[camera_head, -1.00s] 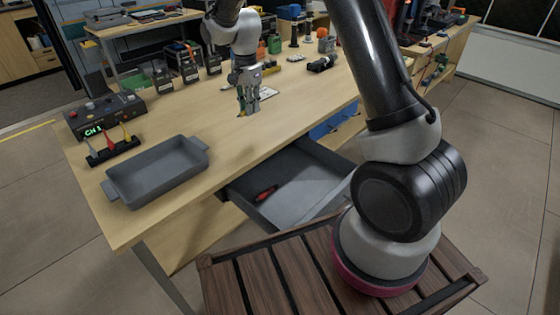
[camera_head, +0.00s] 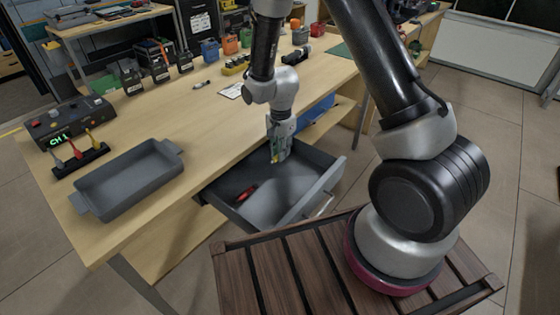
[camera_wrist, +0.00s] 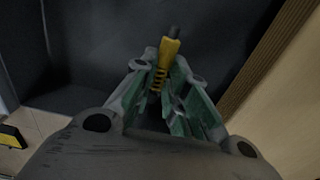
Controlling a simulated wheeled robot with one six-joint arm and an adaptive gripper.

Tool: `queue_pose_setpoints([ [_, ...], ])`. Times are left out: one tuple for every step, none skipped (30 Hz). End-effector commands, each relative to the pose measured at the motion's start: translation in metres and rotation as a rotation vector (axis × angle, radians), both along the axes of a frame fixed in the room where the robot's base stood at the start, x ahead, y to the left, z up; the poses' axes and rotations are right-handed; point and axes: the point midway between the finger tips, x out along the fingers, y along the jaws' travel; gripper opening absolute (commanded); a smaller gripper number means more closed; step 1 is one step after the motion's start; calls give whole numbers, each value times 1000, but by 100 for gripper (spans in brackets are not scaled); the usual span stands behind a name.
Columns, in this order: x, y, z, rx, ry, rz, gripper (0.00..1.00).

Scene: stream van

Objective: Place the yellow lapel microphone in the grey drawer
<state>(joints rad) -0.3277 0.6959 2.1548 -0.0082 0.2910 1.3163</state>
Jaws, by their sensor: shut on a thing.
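The yellow lapel microphone (camera_wrist: 168,52) has a dark tip and a ribbed lower part. It is held between the fingers of my gripper (camera_wrist: 163,95) in the wrist view. In the head view my gripper (camera_head: 277,152) points down over the open grey drawer (camera_head: 334,185), near its back right part. A small bit of yellow shows at the fingertips. The wrist view shows the dark drawer inside beyond the microphone. I cannot tell how high above the drawer floor it is.
A red-handled thing (camera_head: 245,194) lies in the drawer. A grey tray (camera_head: 128,180) and a rack with coloured clips (camera_head: 78,156) stand on the bench to the left. A control box reading CH 1 (camera_head: 67,122) is behind them. The wooden bench edge runs beside the drawer.

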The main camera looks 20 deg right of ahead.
Motion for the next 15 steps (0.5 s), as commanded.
queue_pose_setpoints([
  [0, 0, -4, -1, 1, 0, 0],
  [0, 0, -8, -1, 1, 0, 0],
  [-1, 0, -14, 0, 2, 0, 0],
  [-1, 0, -19, -1, 3, 0, 0],
  [0, 0, -24, 0, 2, 0, 0],
  [0, 0, -31, 0, 2, 0, 0],
  [0, 0, -34, 0, 2, -1, 0],
  [0, 0, -38, -1, 2, -1, 0],
  [0, 0, -40, 0, 0, -1, 0],
  [0, 0, -41, 1, -1, -1, 0],
  [0, 0, -41, 1, -2, -1, 0],
  [1, 0, -40, 0, -2, -1, 0],
  [0, 0, -40, 1, -2, -1, 0],
  [0, 0, -40, 1, -2, -1, 0],
  [0, 0, -40, 1, -1, -1, 0],
])
